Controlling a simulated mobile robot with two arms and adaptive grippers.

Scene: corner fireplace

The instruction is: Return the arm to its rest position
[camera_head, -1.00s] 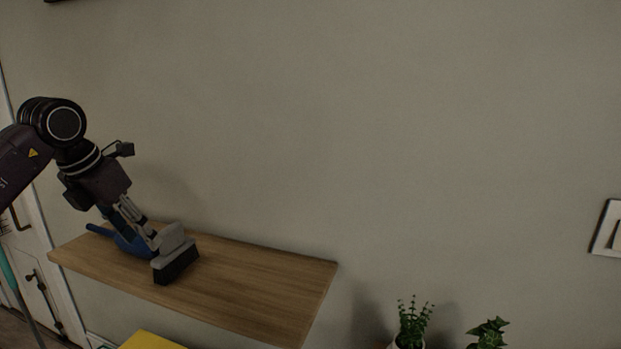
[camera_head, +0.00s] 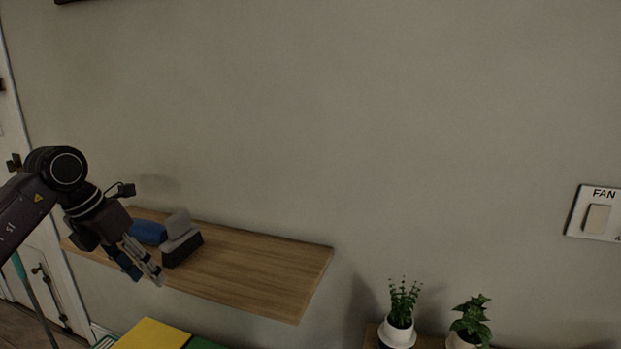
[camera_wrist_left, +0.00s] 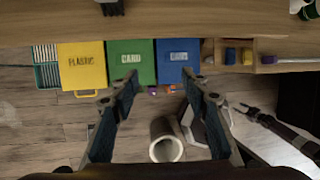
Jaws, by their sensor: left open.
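The brush, with a blue handle, grey body and dark bristles (camera_head: 184,250), lies on the wooden wall shelf (camera_head: 265,265) at the left in the head view. My left gripper (camera_head: 142,274) hangs in front of the shelf's front edge, left of the brush head, and hides part of the handle end. Its fingers are apart and empty; in the left wrist view its spread fingers (camera_wrist_left: 158,100) have only the floor and things below between them. A dark jointed shape at the right of the wrist view looks like my right arm (camera_wrist_left: 280,128); its end is too small to read.
Yellow, green and blue bins labelled for sorting (camera_wrist_left: 82,68) stand below. Two potted plants (camera_head: 400,318) stand at the lower right, and a FAN switch (camera_head: 597,215) is on the wall. A door is at the far left. The wall area above the shelf is clear.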

